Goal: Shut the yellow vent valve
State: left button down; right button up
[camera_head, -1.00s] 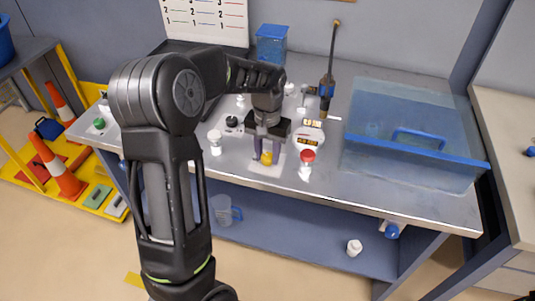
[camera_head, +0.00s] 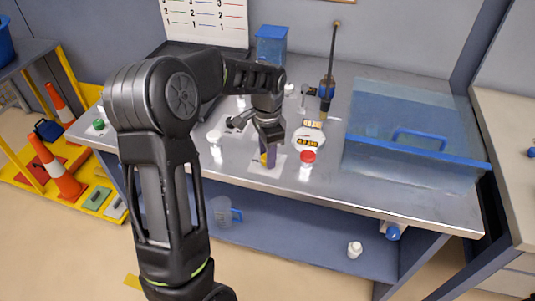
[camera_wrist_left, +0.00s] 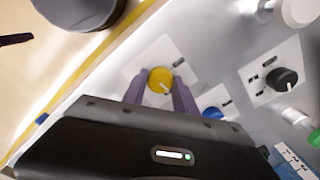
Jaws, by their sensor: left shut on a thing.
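The yellow vent valve (camera_wrist_left: 160,80) is a round knob with a pale pointer line on a white plate, seen from above in the left wrist view. In the head view the yellow valve (camera_head: 264,158) shows only in part behind the fingers. My left gripper (camera_wrist_left: 158,93) is shut on the yellow knob, with one purple-grey finger on each side. In the head view the left gripper (camera_head: 268,153) reaches down to the bench near its front edge. My right gripper is not in view.
A red-capped bottle (camera_head: 307,165) stands close right of the gripper, and a white bottle (camera_head: 215,145) to its left. A blue knob (camera_wrist_left: 213,113) and a black knob (camera_wrist_left: 283,79) sit nearby. A clear blue-rimmed bin (camera_head: 400,165) fills the bench's right side.

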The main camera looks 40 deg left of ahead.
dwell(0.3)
pick_arm(q)
jog(key=c, duration=1)
grip_release()
jog(key=shift+o, duration=0.2)
notch_tip(320, 180, up, 8)
jog(key=shift+f+b, duration=0.1)
jog(key=shift+b, duration=0.3)
